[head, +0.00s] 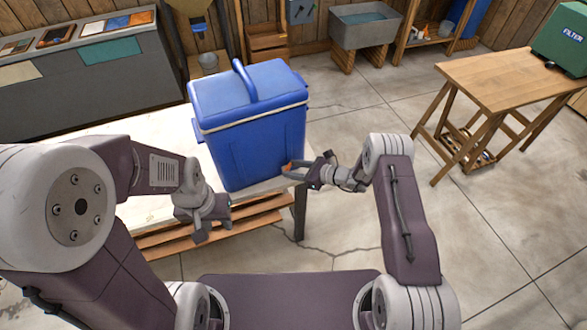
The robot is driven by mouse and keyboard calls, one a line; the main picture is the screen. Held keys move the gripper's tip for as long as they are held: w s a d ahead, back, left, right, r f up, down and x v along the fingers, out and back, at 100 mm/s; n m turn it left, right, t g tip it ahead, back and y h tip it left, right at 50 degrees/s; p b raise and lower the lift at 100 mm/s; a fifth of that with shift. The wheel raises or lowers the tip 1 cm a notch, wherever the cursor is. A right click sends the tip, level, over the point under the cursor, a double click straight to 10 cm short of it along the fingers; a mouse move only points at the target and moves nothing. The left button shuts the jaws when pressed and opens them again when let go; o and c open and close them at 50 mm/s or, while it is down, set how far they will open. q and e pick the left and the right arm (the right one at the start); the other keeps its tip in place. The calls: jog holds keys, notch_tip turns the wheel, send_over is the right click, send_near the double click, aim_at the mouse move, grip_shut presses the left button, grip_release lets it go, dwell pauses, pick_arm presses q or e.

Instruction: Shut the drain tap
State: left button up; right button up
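A blue cooler (262,142) with a closed blue lid and a raised handle stands upright on a pale-topped table. The drain tap (287,167) is a small orange-red part low at the cooler's right corner. It is partly hidden by my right gripper (289,171). The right gripper's two fingers look spread apart, with their tips at the tap; I cannot tell whether they touch it. The tap's own position is too small to read. My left gripper (215,222) hangs low in front of the table's near edge, left of the tap, and holds nothing I can see.
The pale tabletop (160,205) is bare left of the cooler. A grey counter (90,90) stands behind at left. A grey sink (365,28) is at the back. A wooden table (500,78) with a green filter box (562,40) stands right. Open concrete floor lies between.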

jog(key=c, duration=0.6)
jog(key=shift+s+m+h, duration=0.1)
jog(key=shift+m+h, duration=0.2)
jog(key=shift+s+a+m+t+h+p, duration=0.1)
jog(key=shift+m+t+h+p, duration=0.2)
jog(key=shift+m+t, duration=0.2)
jog(key=shift+s+a+m+t+h+p, duration=0.15)
jog(key=shift+m+t+h, duration=0.2)
jog(key=shift+t, duration=0.25)
jog(key=shift+a+m+t+h, duration=0.2)
jog(key=shift+m+t+h, duration=1.2)
jog(key=shift+m, duration=0.35)
jog(key=o, duration=1.1)
jog(key=shift+s+h, duration=0.15)
jog(key=shift+h, duration=0.2)
